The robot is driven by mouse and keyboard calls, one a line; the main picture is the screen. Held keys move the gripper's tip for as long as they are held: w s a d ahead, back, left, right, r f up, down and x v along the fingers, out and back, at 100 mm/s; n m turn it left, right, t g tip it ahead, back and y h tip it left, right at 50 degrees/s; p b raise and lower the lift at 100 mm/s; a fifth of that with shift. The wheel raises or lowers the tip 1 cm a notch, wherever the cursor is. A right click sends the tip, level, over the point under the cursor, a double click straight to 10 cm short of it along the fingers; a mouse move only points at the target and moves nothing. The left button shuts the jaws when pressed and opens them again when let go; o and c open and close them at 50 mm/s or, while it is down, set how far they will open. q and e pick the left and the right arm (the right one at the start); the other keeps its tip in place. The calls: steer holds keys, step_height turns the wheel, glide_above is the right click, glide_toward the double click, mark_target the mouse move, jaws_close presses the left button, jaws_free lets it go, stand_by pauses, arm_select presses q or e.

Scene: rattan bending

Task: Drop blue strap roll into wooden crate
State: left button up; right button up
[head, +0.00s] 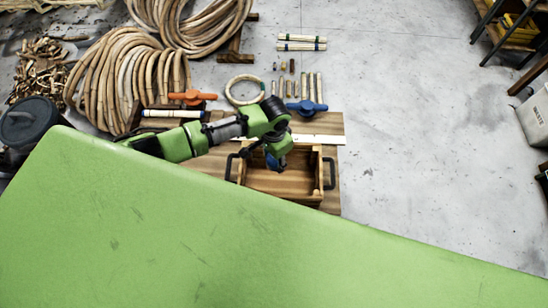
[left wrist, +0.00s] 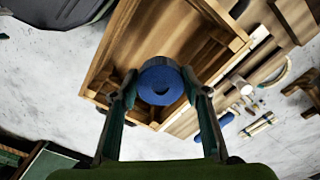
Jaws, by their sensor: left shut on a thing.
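The blue strap roll (left wrist: 160,84) is held between the two fingers of my left gripper (left wrist: 161,90) in the left wrist view. In the head view my left gripper (head: 273,158) is over the left part of the wooden crate (head: 296,186), and a bit of blue shows at its tip. The crate is open-topped with dark handles on its left and right sides. In the left wrist view the crate (left wrist: 102,58) lies behind the roll. The part of its inside that shows looks empty. My right gripper is in neither view.
The crate stands on a wooden board (head: 328,125). Behind it lie an orange clamp (head: 192,97), a blue clamp (head: 307,106), a rattan ring (head: 244,90) and short rods. Large rattan coils (head: 125,75) lie at back left. The grey floor (head: 420,130) at right is clear.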

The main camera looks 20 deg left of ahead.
mark_target(274, 160)
arm_select(q)
steer(key=o, duration=1.2)
step_height(274, 160, up, 12)
